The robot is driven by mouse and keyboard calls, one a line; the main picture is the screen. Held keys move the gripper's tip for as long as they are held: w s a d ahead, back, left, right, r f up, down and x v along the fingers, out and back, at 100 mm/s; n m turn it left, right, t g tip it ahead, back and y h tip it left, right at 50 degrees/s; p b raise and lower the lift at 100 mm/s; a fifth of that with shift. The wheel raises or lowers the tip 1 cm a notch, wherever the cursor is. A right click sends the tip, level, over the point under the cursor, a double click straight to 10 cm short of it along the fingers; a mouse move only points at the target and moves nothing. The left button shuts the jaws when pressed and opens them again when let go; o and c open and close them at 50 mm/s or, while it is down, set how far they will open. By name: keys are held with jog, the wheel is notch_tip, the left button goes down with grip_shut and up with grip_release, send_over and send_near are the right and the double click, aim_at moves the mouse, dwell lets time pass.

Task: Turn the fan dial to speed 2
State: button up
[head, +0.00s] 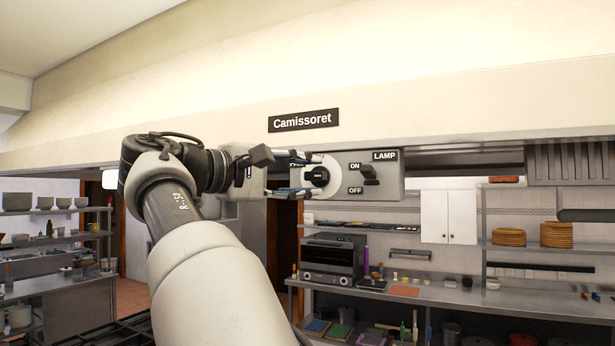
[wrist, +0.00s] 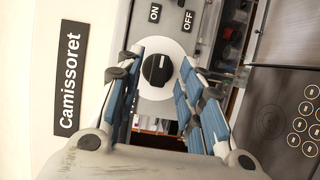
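The fan dial (head: 318,176) is a white disc with a black knob, on the left part of a grey control panel (head: 384,190) on the hood. In the wrist view the dial (wrist: 158,69) sits between and beyond the fingers, with its black knob unobstructed. My gripper (head: 300,173) is at the dial's left in the head view, with its blue-padded fingers above and below it. It also shows in the wrist view (wrist: 160,92), open and empty. The fan label and speed marks are mostly hidden by the fingers.
A lamp switch (head: 369,174) with ON and OFF marks is right of the dial on the same panel. A black Camissoret sign (head: 303,120) is on the hood above. A counter with an oven (head: 332,258) stands well below.

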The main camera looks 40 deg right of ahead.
jog(key=a, duration=1)
jog(key=shift+a, duration=0.35)
